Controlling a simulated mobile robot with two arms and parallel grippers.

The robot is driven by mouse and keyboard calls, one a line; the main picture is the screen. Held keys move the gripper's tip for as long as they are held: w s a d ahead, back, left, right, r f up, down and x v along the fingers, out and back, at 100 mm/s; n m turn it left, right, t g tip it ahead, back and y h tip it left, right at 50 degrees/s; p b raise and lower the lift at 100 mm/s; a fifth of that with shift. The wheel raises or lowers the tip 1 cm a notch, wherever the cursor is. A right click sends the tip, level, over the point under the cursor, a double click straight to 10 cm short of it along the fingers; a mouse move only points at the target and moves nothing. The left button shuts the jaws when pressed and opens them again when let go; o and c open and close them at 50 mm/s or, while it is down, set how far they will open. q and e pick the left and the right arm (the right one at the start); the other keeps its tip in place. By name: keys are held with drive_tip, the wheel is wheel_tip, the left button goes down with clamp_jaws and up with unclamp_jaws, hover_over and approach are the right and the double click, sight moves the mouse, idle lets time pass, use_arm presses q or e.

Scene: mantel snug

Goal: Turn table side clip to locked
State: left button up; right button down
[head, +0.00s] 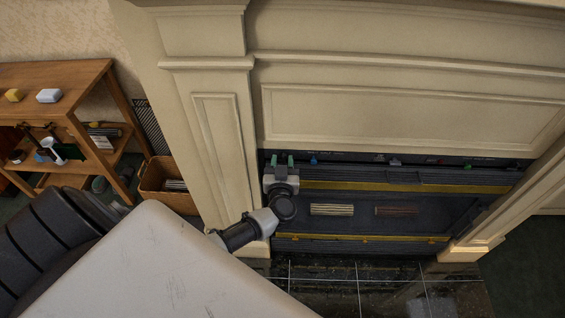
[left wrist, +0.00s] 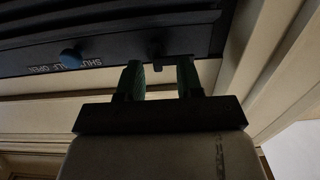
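My left gripper (head: 283,160) is at the upper left corner of the fireplace opening. Its two green fingers are apart, with nothing between them that I can see gripped. In the left wrist view, the gripper (left wrist: 160,72) points at a black control strip (left wrist: 110,45). A small dark knob or clip (left wrist: 157,48) hangs from the strip just beyond the gap, closer to the left finger. I cannot tell if it touches, or if it is the table side clip. My right gripper is not in view.
In the head view, the strip also carries a blue knob (head: 313,161), a grey one (head: 394,162) and a red one (head: 438,162). The fireplace pilaster (head: 222,130) stands close left of my gripper. A wooden shelf (head: 60,77) and basket (head: 165,185) stand further left.

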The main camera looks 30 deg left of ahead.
use_arm(q)
drive_tip(key=shift+c, duration=0.3)
clamp_jaws()
